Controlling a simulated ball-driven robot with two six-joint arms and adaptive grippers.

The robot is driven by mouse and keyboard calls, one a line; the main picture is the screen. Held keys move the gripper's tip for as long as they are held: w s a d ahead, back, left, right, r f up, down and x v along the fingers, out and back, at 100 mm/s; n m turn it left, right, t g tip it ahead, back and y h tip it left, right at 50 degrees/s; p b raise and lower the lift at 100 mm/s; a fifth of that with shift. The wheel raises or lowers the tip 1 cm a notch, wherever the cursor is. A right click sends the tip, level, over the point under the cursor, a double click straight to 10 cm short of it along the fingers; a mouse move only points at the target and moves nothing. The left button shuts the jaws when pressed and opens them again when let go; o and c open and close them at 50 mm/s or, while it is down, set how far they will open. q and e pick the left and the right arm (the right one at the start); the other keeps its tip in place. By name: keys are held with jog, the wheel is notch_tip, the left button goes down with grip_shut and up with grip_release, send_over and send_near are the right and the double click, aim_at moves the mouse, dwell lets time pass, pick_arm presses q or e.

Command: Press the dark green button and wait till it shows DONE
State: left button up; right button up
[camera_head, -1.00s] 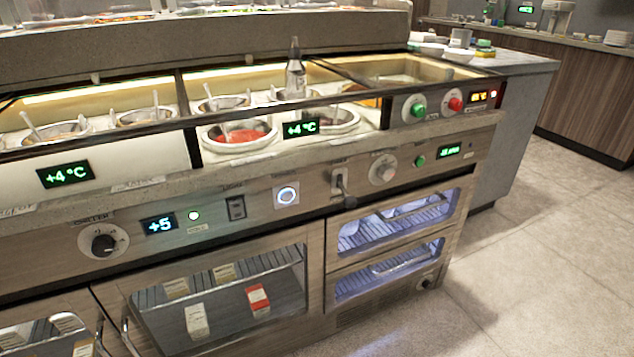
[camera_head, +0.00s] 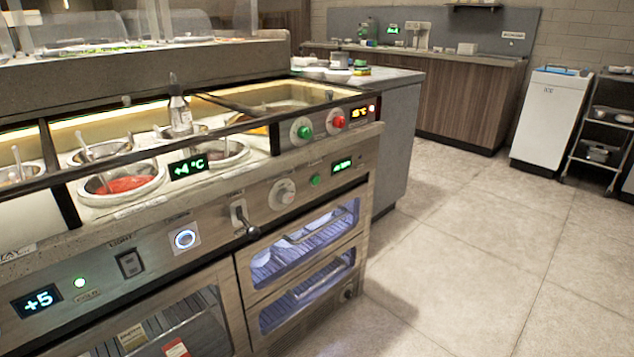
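A small dark green button (camera_head: 315,180) sits on the counter's steel front, just left of a small green-lit display (camera_head: 342,165) whose text is too small to read. I cannot tell for certain which green one the task means. Neither of my grippers shows in the view.
Sauce wells (camera_head: 122,182) and a bottle (camera_head: 180,112) stand above. Tiled floor (camera_head: 480,230) is open to the right; a white ICE cabinet (camera_head: 548,120) stands beyond.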

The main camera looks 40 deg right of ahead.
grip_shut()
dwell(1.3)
